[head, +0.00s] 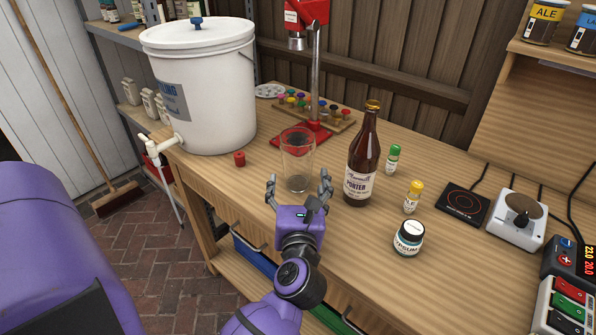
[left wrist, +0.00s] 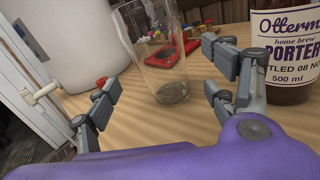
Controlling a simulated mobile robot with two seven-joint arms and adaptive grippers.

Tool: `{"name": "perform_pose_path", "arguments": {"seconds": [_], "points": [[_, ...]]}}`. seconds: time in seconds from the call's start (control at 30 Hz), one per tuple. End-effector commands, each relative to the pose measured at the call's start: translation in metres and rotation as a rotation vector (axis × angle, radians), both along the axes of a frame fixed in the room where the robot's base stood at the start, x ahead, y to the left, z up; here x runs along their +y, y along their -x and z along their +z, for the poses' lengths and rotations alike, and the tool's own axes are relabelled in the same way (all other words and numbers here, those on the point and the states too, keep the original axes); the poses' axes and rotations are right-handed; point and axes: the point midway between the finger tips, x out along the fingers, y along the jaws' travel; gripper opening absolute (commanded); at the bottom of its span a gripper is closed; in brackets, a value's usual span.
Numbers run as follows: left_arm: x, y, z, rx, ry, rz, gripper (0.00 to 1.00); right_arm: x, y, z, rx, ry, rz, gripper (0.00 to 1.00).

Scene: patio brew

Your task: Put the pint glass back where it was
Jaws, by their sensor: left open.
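The pint glass (head: 297,165) is clear and empty and stands upright on the wooden workbench (head: 330,240). In the left wrist view the glass (left wrist: 155,55) stands ahead, in line with the gap between my fingers. My left gripper (head: 298,188) is open at the near side of the glass, with a finger to either side. In the left wrist view its fingertips (left wrist: 165,72) are spread wide, and I cannot tell whether either touches the glass. My right gripper is in neither view.
A brown porter bottle (head: 362,160) stands close right of the glass. A red bottle capper (head: 305,130) stands behind it. A white bucket (head: 205,95) with a spigot and a red cap (head: 239,159) are left. Small jars (head: 408,239) stand right.

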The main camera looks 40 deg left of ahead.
Motion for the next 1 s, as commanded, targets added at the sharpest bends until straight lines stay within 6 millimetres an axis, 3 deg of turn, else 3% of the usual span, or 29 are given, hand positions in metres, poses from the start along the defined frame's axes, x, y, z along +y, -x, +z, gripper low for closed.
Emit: {"name": "perform_pose_path", "arguments": {"seconds": [0.1, 0.3, 1.0], "points": [[-0.014, 0.020, -0.003, 0.003, 0.004, 0.001, 0.77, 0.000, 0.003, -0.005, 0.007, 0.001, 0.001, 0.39], [-0.028, 0.037, -0.001, 0.002, 0.001, 0.000, 0.77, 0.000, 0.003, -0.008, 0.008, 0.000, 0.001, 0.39], [-0.031, 0.040, 0.000, 0.000, 0.000, 0.000, 0.77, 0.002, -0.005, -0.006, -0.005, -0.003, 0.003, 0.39]]}}
